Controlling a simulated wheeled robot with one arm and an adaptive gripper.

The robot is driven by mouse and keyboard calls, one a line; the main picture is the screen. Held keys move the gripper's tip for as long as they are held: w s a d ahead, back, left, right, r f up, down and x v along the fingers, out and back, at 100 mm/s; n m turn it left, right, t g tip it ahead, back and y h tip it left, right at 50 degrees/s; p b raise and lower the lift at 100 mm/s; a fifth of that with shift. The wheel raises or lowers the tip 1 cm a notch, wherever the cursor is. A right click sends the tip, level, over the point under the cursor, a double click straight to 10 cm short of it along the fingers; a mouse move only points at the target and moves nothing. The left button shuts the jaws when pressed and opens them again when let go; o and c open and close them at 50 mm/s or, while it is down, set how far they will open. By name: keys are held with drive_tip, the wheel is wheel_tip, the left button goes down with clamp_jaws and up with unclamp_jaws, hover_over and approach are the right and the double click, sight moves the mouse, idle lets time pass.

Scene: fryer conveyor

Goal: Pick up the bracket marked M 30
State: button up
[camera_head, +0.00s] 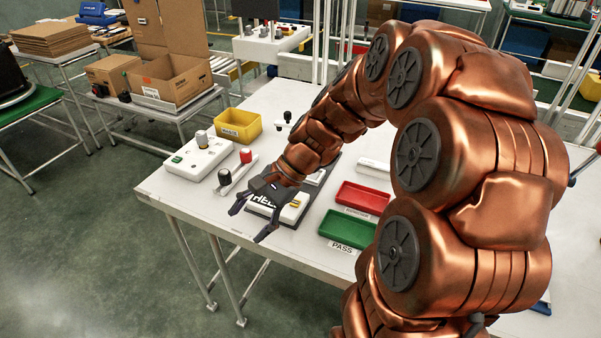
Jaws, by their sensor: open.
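My gripper (254,217) is open, its two dark fingers spread over the near edge of the white table (178,203). Nothing shows between the fingers. I cannot make out a bracket or an M 30 mark in this view. Behind the gripper, a white device (297,208) on a dark base is partly hidden by the gripper and my copper arm. A yellow bin (238,126) with a label too small to read stands farther back on the table.
A red tray (362,199) and a green tray (349,229) labelled PASS lie right of the gripper. A white control box (198,160) and a bar with red and black knobs (237,176) stand left. Cardboard boxes (168,80) sit on a side table.

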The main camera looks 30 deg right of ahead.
drive_tip(key=w+d+m+t, duration=0.1)
drive_tip(key=w+d+m, duration=0.2)
drive_tip(key=d, duration=0.1)
drive_tip(key=w+d+f+m+t+y, duration=0.1)
drive_tip(key=w+d+m+t, duration=0.1)
drive_tip(key=w+d, duration=0.1)
drive_tip(key=w+d+f+m+t+b, duration=0.1)
drive_tip(key=w+d+m+t, duration=0.1)
drive_tip(key=d, duration=0.4)
drive_tip(key=shift+w+d+f+m, duration=0.1)
drive_tip(key=shift+w+f+m, duration=0.15)
drive_tip(key=shift+w+m, duration=0.5)
drive_tip(key=d+f+m+t, duration=0.1)
drive_tip(key=d+m, duration=0.1)
drive_tip(key=d, duration=0.3)
drive_tip(key=w+d+f+m+t+h, duration=0.1)
drive_tip(key=d+m+t, duration=0.1)
drive_tip(key=d, duration=0.3)
drive_tip(key=w+d+f+m+t+h+b, duration=0.1)
drive_tip(key=d+m+t, duration=0.1)
drive_tip(key=d+m, duration=0.2)
drive_tip(key=shift+d+f, duration=0.25)
drive_tip(key=shift+d, duration=0.7)
drive_tip(key=shift+x, duration=1.15)
drive_tip(key=shift+a+p+x, duration=0.25)
drive_tip(key=shift+p+x, duration=0.35)
drive_tip(key=shift+x, duration=2.05)
drive_tip(key=shift+s, duration=0.2)
clamp_jaws()
